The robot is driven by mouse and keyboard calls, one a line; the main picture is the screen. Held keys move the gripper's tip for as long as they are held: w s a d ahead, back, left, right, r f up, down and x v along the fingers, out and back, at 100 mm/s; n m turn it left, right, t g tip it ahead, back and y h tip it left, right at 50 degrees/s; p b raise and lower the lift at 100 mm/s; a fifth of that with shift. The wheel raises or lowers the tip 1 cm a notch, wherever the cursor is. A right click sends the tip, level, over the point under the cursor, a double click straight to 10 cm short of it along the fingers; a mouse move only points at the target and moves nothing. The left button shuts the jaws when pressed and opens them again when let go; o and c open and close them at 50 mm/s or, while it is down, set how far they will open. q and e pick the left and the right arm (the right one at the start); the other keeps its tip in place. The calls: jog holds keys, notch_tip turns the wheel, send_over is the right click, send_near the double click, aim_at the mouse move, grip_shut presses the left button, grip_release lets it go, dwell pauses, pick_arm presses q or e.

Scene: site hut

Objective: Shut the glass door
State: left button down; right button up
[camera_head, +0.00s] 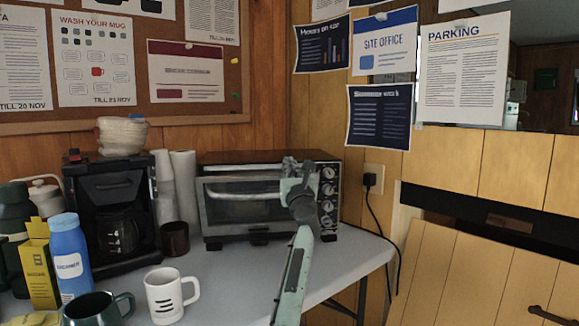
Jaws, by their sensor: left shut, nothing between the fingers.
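The toaster oven (222,158) stands at the back of the table, with its control knobs on the right of its front. Its glass door (235,208) is upright or nearly so across the front, with a pale handle bar along its upper part. I cannot tell whether a small gap is left at its top. My left gripper (298,172) is shut and empty, in front of the door's right end and beside the knobs. It hides that end of the door; whether it touches is unclear. My right gripper is out of view.
A coffee maker (92,188), stacked paper cups (184,185) and a dark red cup (175,238) stand left of the oven. A white mug (166,296), green mug (92,309) and blue bottle (68,250) are nearer. A black cable (379,215) hangs right of the oven.

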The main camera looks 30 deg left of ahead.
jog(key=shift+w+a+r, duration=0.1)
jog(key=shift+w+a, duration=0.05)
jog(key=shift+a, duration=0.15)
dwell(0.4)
